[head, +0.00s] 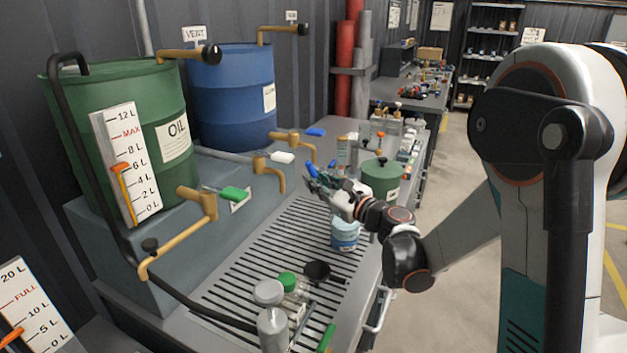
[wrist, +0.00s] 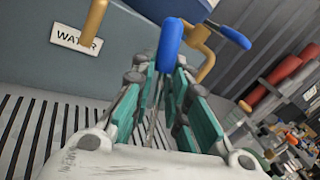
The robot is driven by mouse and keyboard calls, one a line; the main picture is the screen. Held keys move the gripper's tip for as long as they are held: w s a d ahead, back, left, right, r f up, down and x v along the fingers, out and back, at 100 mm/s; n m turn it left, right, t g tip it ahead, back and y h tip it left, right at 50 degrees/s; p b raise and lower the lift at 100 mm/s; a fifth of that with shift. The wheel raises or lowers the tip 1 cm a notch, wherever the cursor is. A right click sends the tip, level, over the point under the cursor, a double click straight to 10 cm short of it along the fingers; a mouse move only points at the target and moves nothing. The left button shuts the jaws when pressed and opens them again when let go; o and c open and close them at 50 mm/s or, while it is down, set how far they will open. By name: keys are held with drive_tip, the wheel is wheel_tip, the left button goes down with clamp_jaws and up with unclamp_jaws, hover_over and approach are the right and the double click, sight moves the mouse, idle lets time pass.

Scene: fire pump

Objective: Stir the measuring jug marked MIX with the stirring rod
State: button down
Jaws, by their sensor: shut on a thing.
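My gripper (head: 322,182) is shut on a blue-handled rod (head: 311,170), held above the grated bench. In the wrist view the fingers (wrist: 162,80) close around its thin metal shaft, and its blue handle (wrist: 172,45) sticks out past the fingertips. That this is the stirring rod I cannot confirm. A light blue and white jug-like vessel (head: 345,234) stands on the grate below my wrist. Its label is too small to read, so I cannot tell whether it says MIX. The rod is apart from it as far as I see.
Taps with green (head: 235,193), white (head: 283,157) and blue (head: 316,132) handles jut over the grate (head: 270,255). A green pot (head: 381,180) stands right of my gripper. Several jars and a black ladle-like thing (head: 317,271) are at the front. Green and blue drums stand behind.

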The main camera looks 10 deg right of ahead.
drive_tip(key=shift+w+d+f+b, duration=0.1)
drive_tip(key=shift+d+f+b, duration=0.2)
drive_tip(key=shift+f, duration=0.35)
drive_tip(key=shift+w+d+f+b, duration=0.15)
drive_tip(key=shift+d+f, duration=0.25)
drive_tip(key=shift+f, duration=0.2)
drive_tip(key=shift+s+d+f+b, duration=0.15)
drive_tip(key=shift+s+f+b, duration=0.05)
drive_tip(key=shift+f+b, duration=0.2)
drive_tip(key=shift+d+f, duration=0.3)
drive_tip(key=shift+f, duration=0.4)
drive_tip(key=shift+d+f, duration=0.25)
drive_tip(key=shift+f, duration=0.45)
drive_tip(key=shift+d+f, duration=0.3)
drive_tip(key=shift+f, duration=0.4)
drive_tip(key=shift+s+f, duration=0.1)
drive_tip(key=shift+s, duration=0.15)
